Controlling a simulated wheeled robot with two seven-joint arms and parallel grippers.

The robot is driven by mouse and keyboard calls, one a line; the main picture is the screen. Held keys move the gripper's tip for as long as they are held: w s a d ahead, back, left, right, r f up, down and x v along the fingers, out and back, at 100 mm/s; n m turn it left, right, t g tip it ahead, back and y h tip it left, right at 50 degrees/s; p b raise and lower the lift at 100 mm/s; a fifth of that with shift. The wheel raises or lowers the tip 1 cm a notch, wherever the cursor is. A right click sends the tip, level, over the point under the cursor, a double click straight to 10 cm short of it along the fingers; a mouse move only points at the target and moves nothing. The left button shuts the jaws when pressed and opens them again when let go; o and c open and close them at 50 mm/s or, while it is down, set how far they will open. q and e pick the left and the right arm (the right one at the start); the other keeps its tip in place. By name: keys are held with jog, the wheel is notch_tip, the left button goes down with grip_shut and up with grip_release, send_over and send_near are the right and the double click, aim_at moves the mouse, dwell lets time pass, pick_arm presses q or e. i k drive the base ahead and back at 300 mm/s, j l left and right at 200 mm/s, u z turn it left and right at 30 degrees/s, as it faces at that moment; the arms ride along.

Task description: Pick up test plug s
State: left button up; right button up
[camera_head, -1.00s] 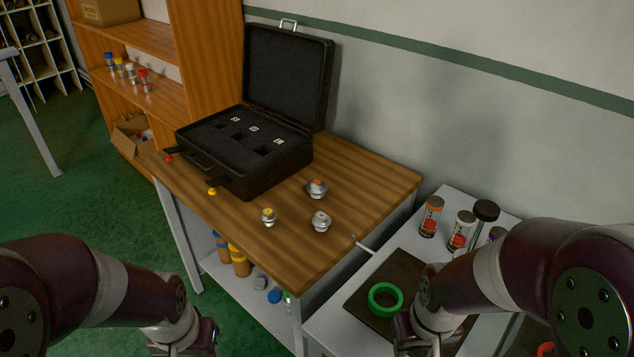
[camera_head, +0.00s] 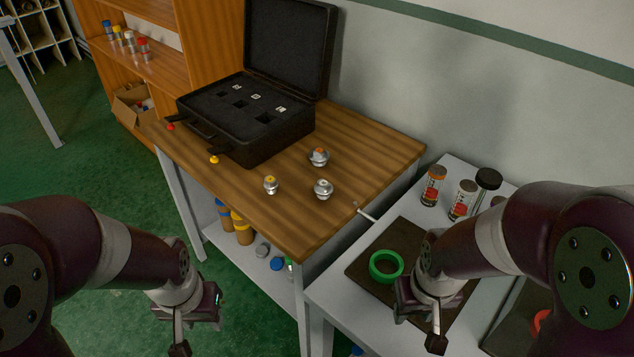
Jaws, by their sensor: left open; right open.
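The yellow-topped one looks smallest. No size letter is readable on them, so I cannot tell for certain which is test plug s. My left gripper (camera_head: 197,327) is open and empty, low in front of the table. My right gripper (camera_head: 418,325) is open and empty, over the front part of the white bench, right of the plugs. Both are well apart from the plugs.
An open black case (camera_head: 285,135) with labelled square slots stands on the wooden table (camera_head: 375,150). The white bench (camera_head: 325,287) at right holds a green ring (camera_head: 386,265), a dark mat (camera_head: 362,280) and jars (camera_head: 433,186). A wooden shelf (camera_head: 205,50) stands behind left.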

aim_at(271, 184)
jog(key=z, duration=0.4)
jog(key=j+z, duration=0.15)
jog(key=z, duration=0.2)
jog(key=j+z, duration=0.1)
jog(key=z, duration=0.3)
jog(key=j+z, duration=0.1)
jog(key=z, duration=0.25)
jog(key=j+z, duration=0.25)
jog(key=j, duration=0.2)
jog(key=k+j+z, duration=0.1)
jog(key=j+z, duration=0.15)
jog(key=j, duration=0.25)
jog(key=k+j+z, duration=0.1)
jog(key=j+z, duration=0.2)
jog(key=j, duration=0.15)
jog(key=k+j+z, duration=0.25)
jog(key=j, duration=0.15)
jog(key=k+j, duration=0.1)
jog(key=j, duration=0.25)
jog(key=k+j, duration=0.15)
jog(key=j, duration=0.2)
